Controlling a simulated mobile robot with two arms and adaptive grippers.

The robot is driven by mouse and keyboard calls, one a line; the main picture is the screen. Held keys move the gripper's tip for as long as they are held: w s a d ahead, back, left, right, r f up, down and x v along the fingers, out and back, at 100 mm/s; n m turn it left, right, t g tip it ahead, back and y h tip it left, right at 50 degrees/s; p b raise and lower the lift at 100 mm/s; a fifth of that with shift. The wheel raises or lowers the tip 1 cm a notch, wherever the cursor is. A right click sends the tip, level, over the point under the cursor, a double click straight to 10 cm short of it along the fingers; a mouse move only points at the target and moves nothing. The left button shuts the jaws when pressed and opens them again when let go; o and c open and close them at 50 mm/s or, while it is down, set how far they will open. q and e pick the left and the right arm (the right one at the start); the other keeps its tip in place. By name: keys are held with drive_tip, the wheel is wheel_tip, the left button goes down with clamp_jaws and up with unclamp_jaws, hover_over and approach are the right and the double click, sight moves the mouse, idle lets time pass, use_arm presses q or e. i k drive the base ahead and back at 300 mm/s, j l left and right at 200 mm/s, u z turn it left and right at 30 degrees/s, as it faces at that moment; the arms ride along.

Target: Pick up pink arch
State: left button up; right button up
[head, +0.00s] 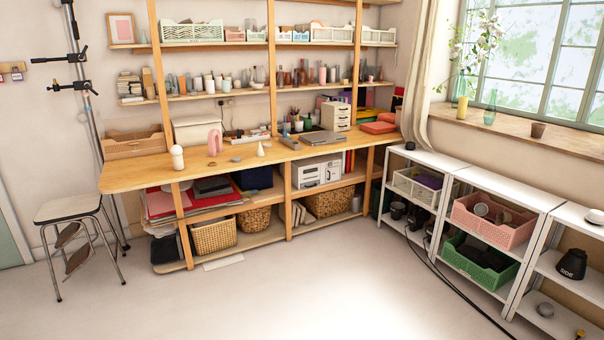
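The pink arch (214,142) stands upright on the wooden desk (135,178), left of the middle of the head view. A white figure with a round head (177,158) stands to its left. A small white cone (260,149) stands to its right. Small flat stone-like pieces (236,159) lie in front of it. The arch looks unobstructed from the front. Neither of my grippers is in view.
Wooden shelves rise behind the desk. A stool (72,212) stands at the left. White metal shelves (404,152) with a pink crate (492,239) and a green crate (479,277) line the right. A black cable (440,272) crosses the floor there. The middle floor (290,285) is clear.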

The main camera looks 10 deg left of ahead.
sight(214, 142)
drive_tip(key=i, duration=0.8)
drive_tip(key=i+u, duration=0.15)
drive_tip(key=i, duration=0.65)
drive_tip(key=i+l, duration=0.15)
drive_tip(key=i, duration=0.65)
drive_tip(key=j+u, duration=0.05)
